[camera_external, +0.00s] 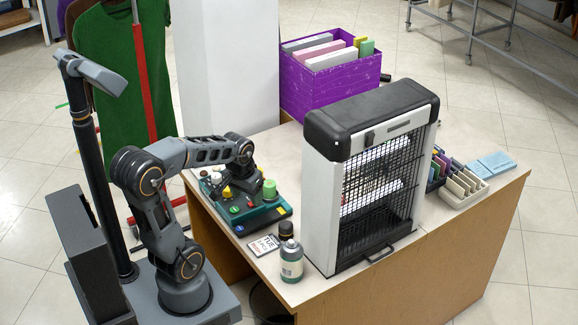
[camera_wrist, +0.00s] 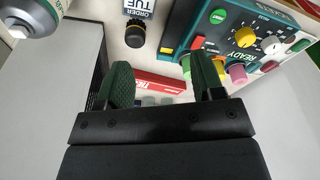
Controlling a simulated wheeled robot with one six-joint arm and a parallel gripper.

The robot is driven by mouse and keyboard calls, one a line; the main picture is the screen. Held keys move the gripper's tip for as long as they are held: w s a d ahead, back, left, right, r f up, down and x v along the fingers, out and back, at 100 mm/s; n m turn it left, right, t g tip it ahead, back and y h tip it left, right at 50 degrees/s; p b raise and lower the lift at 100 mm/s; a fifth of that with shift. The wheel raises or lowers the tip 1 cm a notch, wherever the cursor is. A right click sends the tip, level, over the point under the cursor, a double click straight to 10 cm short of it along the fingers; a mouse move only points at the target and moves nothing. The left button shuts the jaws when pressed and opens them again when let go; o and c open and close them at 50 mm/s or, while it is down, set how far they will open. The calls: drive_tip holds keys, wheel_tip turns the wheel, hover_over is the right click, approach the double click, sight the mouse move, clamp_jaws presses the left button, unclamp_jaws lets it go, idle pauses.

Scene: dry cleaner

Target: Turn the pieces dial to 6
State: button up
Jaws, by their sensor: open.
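The teal control panel (camera_external: 262,218) stands on the counter's left part. In the wrist view the panel (camera_wrist: 211,45) is at the upper right, turned, with the word READY on it. It carries a yellow knob (camera_wrist: 245,39), a white knob (camera_wrist: 272,45), a pink knob (camera_wrist: 237,74), a green button (camera_wrist: 218,16) and a red part (camera_wrist: 197,43). I cannot read which one is the pieces dial or its setting.
A tall caged appliance (camera_external: 318,200) is to the right. A purple box (camera_external: 327,85) is behind.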

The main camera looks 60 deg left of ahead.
drive_tip(key=w+a+f+n+g, duration=0.1)
drive_tip(key=w+a+f+n, duration=0.1)
drive_tip(key=a+n, duration=1.05)
wheel_tip(320, 180, up, 2)
drive_tip(key=n+b, duration=0.1)
drive_tip(key=n, duration=1.2)
hover_over(226, 189)
wheel_tip(226, 189, down, 13)
drive_tip(key=n, duration=0.3)
drive_tip(key=shift+a+f+g+b, duration=0.1)
drive_tip(key=shift+f+g+b, duration=0.05)
drive_tip(key=shift+g+b, duration=0.25)
drive_tip(key=shift+c, duration=0.3)
drive_tip(key=c, duration=0.9)
